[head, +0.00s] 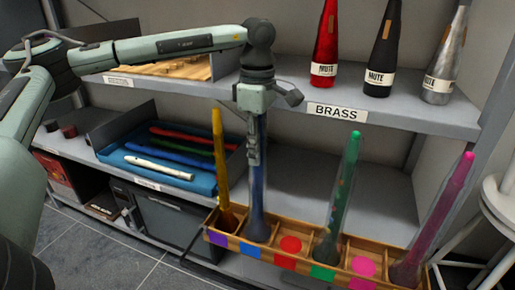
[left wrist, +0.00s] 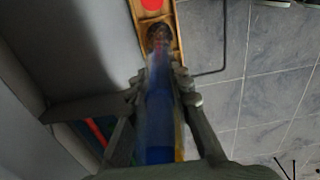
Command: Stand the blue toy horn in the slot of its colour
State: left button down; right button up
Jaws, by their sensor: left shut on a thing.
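The blue toy horn (head: 258,195) is upright, bell down, at the compartment behind the blue mark (head: 250,251) of the wooden rack (head: 305,262). Its bell appears to be inside that compartment; I cannot tell whether it touches the floor. My left gripper (head: 253,150) points down and is shut on the horn's upper tube. In the left wrist view the blue horn (left wrist: 160,110) runs between the fingers (left wrist: 160,88) towards its bell at the rack (left wrist: 173,20). My right gripper is not in view.
A yellow horn (head: 219,160) stands close on the left, a green horn (head: 342,190) and a magenta horn (head: 440,215) to the right. The compartment behind the red mark (head: 290,245) looks empty. The "BRASS" shelf (head: 400,112) with several mutes is behind and above.

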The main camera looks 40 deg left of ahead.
pick_arm(q)
jog(key=shift+f+b, duration=0.35)
jog(key=shift+f, duration=0.15)
dwell(0.3)
jog(key=c, duration=1.3)
grip_release()
jog(key=shift+r, duration=0.1)
notch_tip(320, 180, up, 12)
jog(key=shift+f, duration=0.1)
